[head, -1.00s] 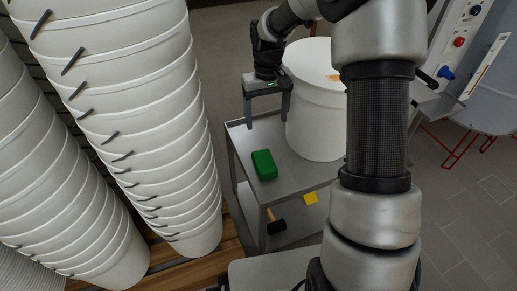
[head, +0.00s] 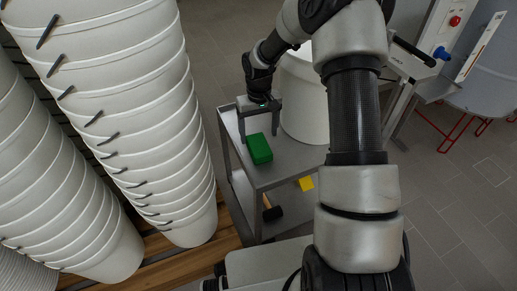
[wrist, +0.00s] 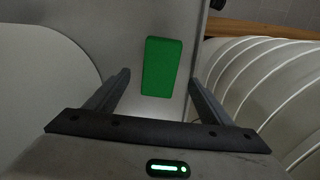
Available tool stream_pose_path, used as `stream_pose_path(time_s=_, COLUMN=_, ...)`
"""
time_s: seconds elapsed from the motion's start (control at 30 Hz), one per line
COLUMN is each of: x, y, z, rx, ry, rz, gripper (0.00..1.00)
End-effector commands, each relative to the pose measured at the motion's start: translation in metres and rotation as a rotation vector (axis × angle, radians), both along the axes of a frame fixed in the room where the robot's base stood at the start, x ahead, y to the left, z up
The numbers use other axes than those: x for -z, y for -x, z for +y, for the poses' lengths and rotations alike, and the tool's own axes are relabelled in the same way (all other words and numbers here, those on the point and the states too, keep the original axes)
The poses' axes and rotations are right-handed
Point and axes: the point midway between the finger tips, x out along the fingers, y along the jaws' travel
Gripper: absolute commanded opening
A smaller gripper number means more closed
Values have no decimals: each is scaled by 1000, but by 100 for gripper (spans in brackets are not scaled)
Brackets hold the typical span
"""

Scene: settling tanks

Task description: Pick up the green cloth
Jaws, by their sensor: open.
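The green cloth (head: 258,149) is a folded green block lying on the top shelf of a grey metal cart (head: 285,160). It also shows in the wrist view (wrist: 161,67), just beyond and between the fingers. My gripper (head: 259,134) is open and empty, its fingers pointing down over the cart at the far side of the cloth. In the wrist view my gripper (wrist: 158,85) has its two fingers spread wider than the cloth. I cannot tell the exact height of the fingertips above the shelf.
A white bucket (head: 303,105) stands on the cart right beside my gripper. Tall stacks of white buckets (head: 150,110) rise on the left. A black-headed mallet (head: 272,212) and a yellow item (head: 306,184) are on the lower shelf.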

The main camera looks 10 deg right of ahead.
Motion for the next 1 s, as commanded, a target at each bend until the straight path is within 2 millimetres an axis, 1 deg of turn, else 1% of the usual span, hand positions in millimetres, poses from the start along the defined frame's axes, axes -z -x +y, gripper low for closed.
stream_pose_path(time_s=0.2, x=34, y=-1, z=2, rx=1, ry=-2, rz=2, gripper=75)
stream_pose_path(time_s=0.3, x=46, y=-1, z=1, rx=0, ry=-1, rz=2, gripper=75)
stream_pose_path(time_s=0.4, x=49, y=-1, z=1, rx=1, ry=0, rz=1, gripper=75)
stream_pose_path(time_s=0.57, x=48, y=-1, z=1, rx=1, ry=0, rz=0, gripper=75)
stream_pose_path(time_s=0.8, x=48, y=-1, z=1, rx=1, ry=0, rz=1, gripper=34)
stream_pose_path(time_s=0.83, x=48, y=-1, z=1, rx=1, ry=0, rz=1, gripper=30)
stream_pose_path(time_s=1.0, x=48, y=-1, z=1, rx=1, ry=0, rz=0, gripper=30)
